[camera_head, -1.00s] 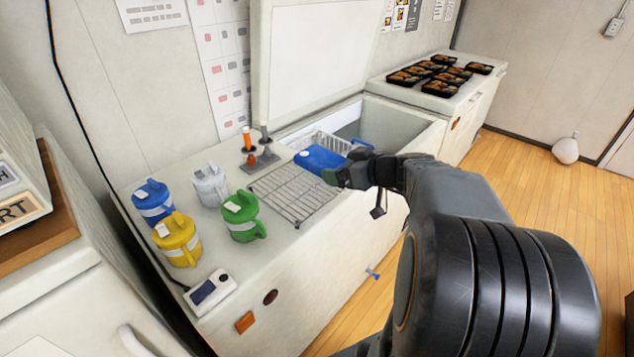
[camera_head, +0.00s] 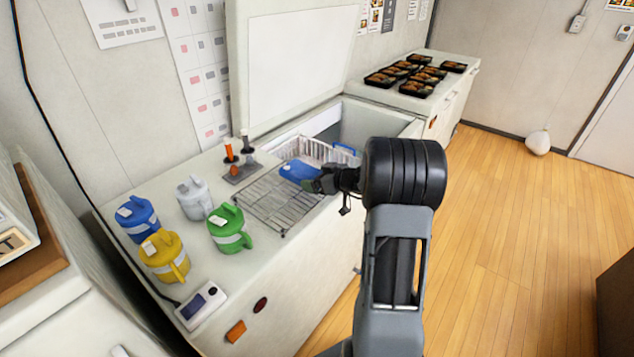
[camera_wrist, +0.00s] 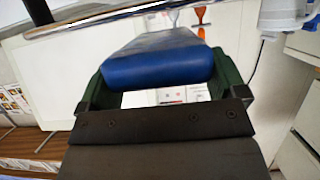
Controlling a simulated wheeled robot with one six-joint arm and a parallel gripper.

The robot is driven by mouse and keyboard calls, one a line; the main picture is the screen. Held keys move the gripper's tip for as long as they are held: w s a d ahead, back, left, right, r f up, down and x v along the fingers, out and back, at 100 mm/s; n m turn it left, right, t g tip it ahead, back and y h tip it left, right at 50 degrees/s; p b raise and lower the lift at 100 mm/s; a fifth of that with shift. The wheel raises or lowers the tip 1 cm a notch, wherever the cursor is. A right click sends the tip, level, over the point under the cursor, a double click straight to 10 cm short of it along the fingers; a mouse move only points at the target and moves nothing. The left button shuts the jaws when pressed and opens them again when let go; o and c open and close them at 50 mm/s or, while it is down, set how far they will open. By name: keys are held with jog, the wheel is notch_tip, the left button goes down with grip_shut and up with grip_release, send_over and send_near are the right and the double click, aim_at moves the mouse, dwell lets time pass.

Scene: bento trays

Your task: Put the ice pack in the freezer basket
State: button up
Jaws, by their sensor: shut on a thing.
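The blue ice pack (camera_head: 298,171) is held in my gripper (camera_head: 312,184), beside the open chest freezer and near the far end of the wire rack. In the wrist view the ice pack (camera_wrist: 158,62) sits between the two green fingers of my gripper (camera_wrist: 158,75), which are shut on it. The white wire freezer basket (camera_head: 328,153) is in the freezer opening, just behind the ice pack. It has a blue handle. Part of the basket is hidden behind the ice pack and my arm.
The wire rack (camera_head: 280,206) lies on the white top. Blue (camera_head: 137,218), white (camera_head: 194,199), yellow (camera_head: 164,256) and green (camera_head: 229,229) jugs stand left of it. The raised lid (camera_head: 300,60) is behind the freezer. Several bento trays (camera_head: 417,76) sit on the far counter.

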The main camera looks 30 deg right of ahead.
notch_tip(320, 180, down, 2)
jog(key=shift+f, duration=0.2)
dwell(0.4)
jog(key=o, duration=0.8)
jog(key=shift+r, duration=0.15)
